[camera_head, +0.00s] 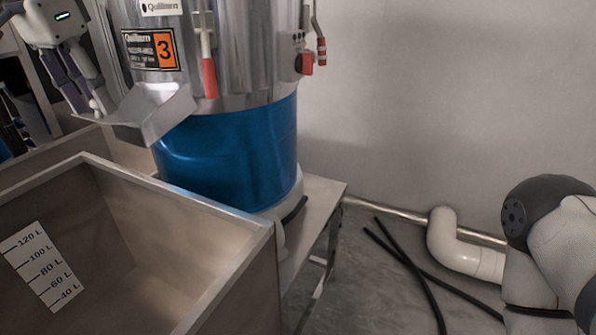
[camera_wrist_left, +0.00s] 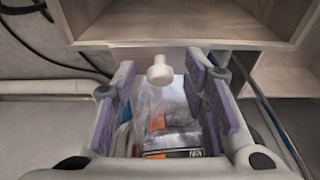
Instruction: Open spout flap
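The grinder (camera_head: 240,140) has a shiny metal upper body and a blue lower band. Its metal spout (camera_head: 150,114) sticks out to the left, over the side of the crate. A pale round knob (camera_head: 97,104) shows at the spout's left side; I cannot make out the flap's edges. My left gripper (camera_head: 88,108) is beside the spout at the knob. In the left wrist view the purple-padded fingers are apart, with the white knob (camera_wrist_left: 159,70) between their tips and a gap on each side. My right gripper is out of the picture.
An open crate (camera_head: 250,235) with a litre scale stands in front of the grinder. The grinder rests on a metal stand (camera_head: 318,200). Red-handled levers (camera_head: 209,78) hang on its body. A white pipe (camera_head: 465,255) and dark hoses lie at the right.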

